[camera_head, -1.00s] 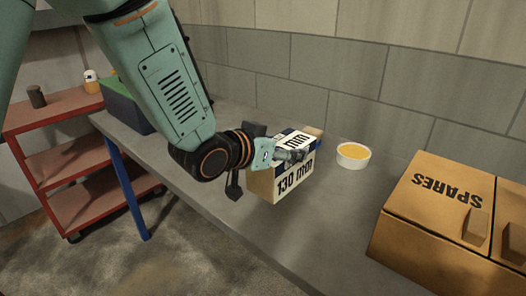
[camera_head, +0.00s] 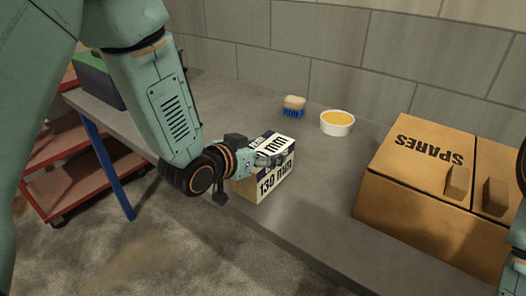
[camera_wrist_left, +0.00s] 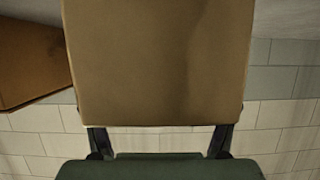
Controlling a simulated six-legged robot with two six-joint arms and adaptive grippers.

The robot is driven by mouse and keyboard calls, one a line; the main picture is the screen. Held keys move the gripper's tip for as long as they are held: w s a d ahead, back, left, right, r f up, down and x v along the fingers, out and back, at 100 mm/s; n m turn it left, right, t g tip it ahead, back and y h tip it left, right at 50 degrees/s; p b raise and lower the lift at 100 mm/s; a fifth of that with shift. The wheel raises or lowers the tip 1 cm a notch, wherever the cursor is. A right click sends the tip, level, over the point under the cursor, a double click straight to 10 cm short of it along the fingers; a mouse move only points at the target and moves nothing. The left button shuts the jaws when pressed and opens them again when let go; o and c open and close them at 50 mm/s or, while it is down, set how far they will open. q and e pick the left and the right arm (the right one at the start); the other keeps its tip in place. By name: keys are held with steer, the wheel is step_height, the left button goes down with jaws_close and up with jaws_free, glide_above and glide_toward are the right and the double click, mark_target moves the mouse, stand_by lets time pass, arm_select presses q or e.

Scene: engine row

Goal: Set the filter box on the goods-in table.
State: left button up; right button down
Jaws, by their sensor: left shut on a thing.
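The filter box (camera_head: 274,180), brown with a white and dark-blue label reading 130 mm, is in my left gripper (camera_head: 268,160). The gripper is shut on its upper part. The box is upright, over the grey table (camera_head: 320,220) near its front edge; I cannot tell whether its base touches the top. In the left wrist view the plain brown face of the box (camera_wrist_left: 158,65) fills the upper middle between the fingers. No sign names the table. Part of my right arm shows at the right edge, but its gripper does not show.
A large brown SPARES box (camera_head: 420,180) stands to the right. Bare tabletop lies between the filter box and SPARES.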

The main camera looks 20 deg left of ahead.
arm_select(q)
steer(key=shift+w, duration=0.2)
steer(key=o, duration=1.2)
steer(key=shift+s+a+f, duration=0.1)
steer(key=o, duration=0.4)
steer(key=shift+s, duration=0.15)
